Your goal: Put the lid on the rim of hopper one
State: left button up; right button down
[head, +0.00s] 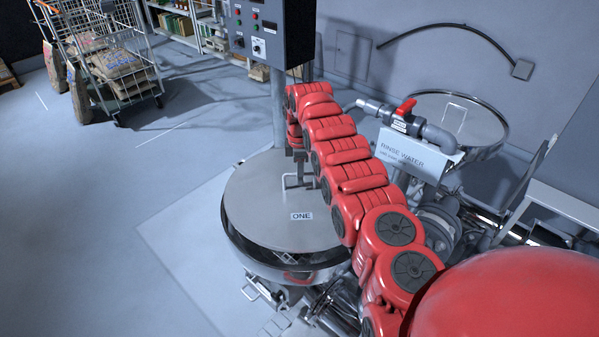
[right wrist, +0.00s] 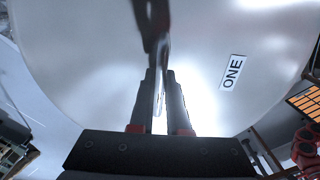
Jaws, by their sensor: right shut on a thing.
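The round grey lid (head: 262,212), labelled ONE, lies flat over hopper one (head: 290,270) in the head view. A dark band shows between the lid's front edge and the hopper's shiny rim; I cannot tell whether they touch. My right gripper (head: 299,181) comes down from above and is shut on the lid's upright bar handle (head: 286,182). In the right wrist view the gripper (right wrist: 160,85) has its fingers around the handle, and the lid (right wrist: 85,65) fills most of the picture. My left gripper is in neither view.
A second round-lidded hopper (head: 485,115) stands behind right, near a rinse water sign (head: 410,152) and a red-handled valve (head: 405,107). A control box (head: 265,30) on a post stands behind hopper one. A cart (head: 120,75) holds sacks. Floor at left is clear.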

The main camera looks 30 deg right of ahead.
aim_at(300, 188)
jog(key=shift+f, duration=0.4)
jog(key=shift+f+b, duration=1.5)
jog(key=shift+f, duration=0.9)
jog(key=shift+f, duration=0.1)
jog(key=c, duration=0.8)
grip_release()
